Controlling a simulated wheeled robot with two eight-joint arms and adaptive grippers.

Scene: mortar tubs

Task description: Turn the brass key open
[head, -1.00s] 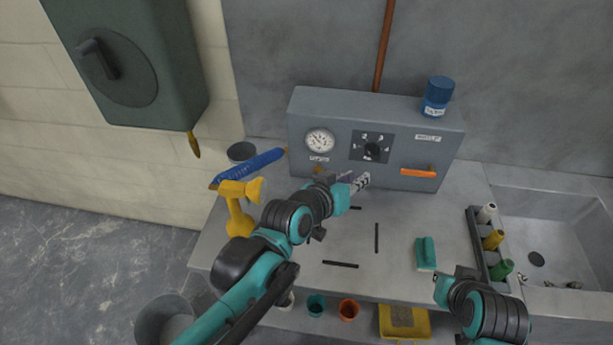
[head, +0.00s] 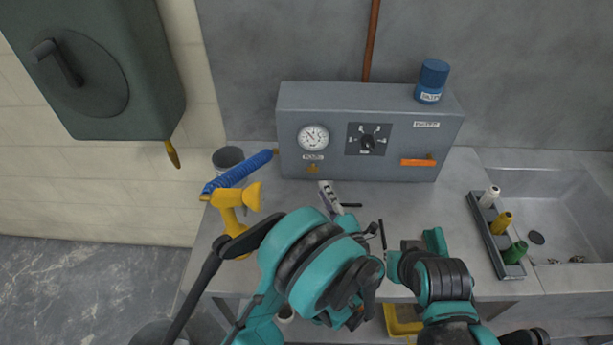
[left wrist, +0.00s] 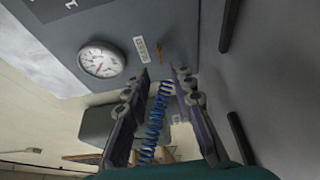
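The brass key (head: 313,168) is small and sits low on the front of the grey control box (head: 372,103), under the round gauge. In the left wrist view the key (left wrist: 159,52) shows beside a white label, just ahead of the fingertips. My left gripper (head: 329,196) is over the bench in front of the box, below and slightly right of the key. In the left wrist view its fingers (left wrist: 163,78) stand apart, with nothing between them and a gap to the key.
The box also bears a gauge (head: 313,137), a black dial (head: 367,143) and an orange handle (head: 417,162). A blue coiled hose (head: 238,172) and yellow tool (head: 232,208) are left. A bottle rack (head: 495,236) and sink (head: 560,205) are right.

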